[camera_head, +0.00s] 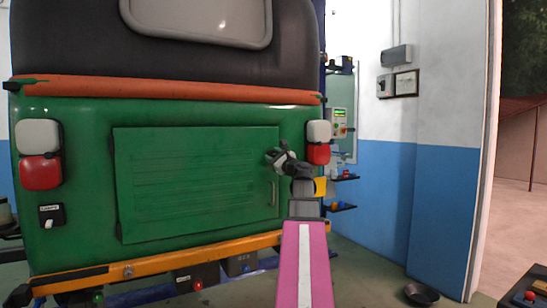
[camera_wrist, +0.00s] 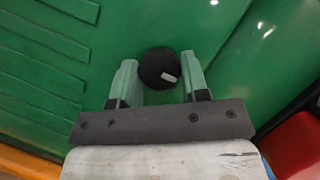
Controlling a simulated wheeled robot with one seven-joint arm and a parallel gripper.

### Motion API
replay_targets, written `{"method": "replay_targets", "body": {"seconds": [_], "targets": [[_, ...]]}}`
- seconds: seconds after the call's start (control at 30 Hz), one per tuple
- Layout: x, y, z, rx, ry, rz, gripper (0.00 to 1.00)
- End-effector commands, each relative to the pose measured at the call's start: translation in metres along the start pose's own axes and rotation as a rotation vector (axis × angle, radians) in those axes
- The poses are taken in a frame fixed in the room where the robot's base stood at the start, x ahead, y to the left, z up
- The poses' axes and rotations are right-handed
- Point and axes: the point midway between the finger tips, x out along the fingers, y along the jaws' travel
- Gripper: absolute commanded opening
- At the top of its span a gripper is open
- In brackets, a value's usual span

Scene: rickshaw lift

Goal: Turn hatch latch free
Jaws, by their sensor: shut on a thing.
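The green hatch (camera_head: 195,187) is a ribbed rectangular panel on the back of the green rickshaw, with a thin handle (camera_head: 275,193) near its right edge. My gripper (camera_head: 277,158) is at the hatch's upper right edge in the head view, where it hides the latch. In the wrist view the latch (camera_wrist: 158,66) is a round black knob with a short pale mark at its lower right. My gripper (camera_wrist: 160,80) has its two pale green fingers on either side of the knob, shut on it. The hatch panel (camera_wrist: 45,60) lies to the left and looks closed.
Tail lights flank the hatch, at left (camera_head: 40,155) and right (camera_head: 319,142), the right one close to my gripper. An orange bumper bar (camera_head: 150,264) runs below. A dark bowl (camera_head: 421,293) lies on the floor at right, with open floor around it.

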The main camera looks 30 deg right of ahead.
Motion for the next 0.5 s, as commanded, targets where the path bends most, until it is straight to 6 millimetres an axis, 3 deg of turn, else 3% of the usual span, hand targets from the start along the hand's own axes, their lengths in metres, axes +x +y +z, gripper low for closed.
{"method": "replay_targets", "body": {"seconds": [0.5], "targets": [[0.0000, 0.0003, -0.0009, 0.036, 0.002, -0.015, 0.18]]}}
